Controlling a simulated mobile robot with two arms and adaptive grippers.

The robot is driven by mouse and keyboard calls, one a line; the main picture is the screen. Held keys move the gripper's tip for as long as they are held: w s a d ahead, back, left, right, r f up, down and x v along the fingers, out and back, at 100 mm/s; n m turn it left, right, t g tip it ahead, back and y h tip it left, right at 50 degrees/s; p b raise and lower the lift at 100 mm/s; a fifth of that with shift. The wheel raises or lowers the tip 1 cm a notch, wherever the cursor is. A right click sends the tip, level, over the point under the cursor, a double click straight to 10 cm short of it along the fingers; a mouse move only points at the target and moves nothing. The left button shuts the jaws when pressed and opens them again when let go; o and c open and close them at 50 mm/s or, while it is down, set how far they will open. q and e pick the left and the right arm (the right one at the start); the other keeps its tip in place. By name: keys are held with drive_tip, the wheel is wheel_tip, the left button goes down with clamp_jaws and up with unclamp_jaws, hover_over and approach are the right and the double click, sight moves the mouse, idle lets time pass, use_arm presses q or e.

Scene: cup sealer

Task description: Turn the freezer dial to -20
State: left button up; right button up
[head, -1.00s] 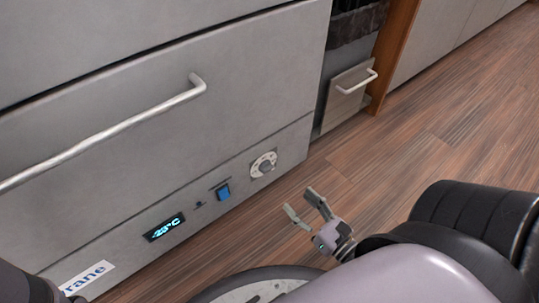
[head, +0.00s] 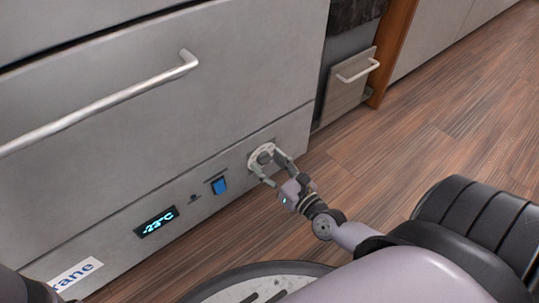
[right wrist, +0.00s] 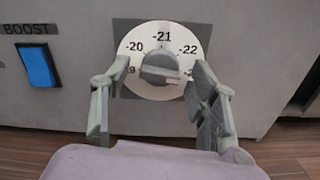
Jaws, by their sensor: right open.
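The freezer dial (right wrist: 160,68) is a grey knob on a white disc, low on the grey front. The right wrist view shows -20 at its upper left, -21 at top and -22 at upper right. Lower numbers are partly hidden by my fingers. The knob's reddish mark sits at its lower right. The freezer display (head: 157,222) reads -23°C. My right gripper (head: 268,172) is open in front of the dial (head: 262,155). In the right wrist view its fingers (right wrist: 158,108) stand on either side of the knob, apart from it. My left gripper is not in view.
A blue BOOST switch (right wrist: 40,65) is left of the dial and also shows in the head view (head: 219,186). A long drawer handle (head: 110,98) runs above. The wooden floor (head: 400,150) to the right is clear.

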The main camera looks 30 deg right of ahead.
drive_tip(key=shift+c, duration=0.4)
drive_tip(key=c, duration=1.1)
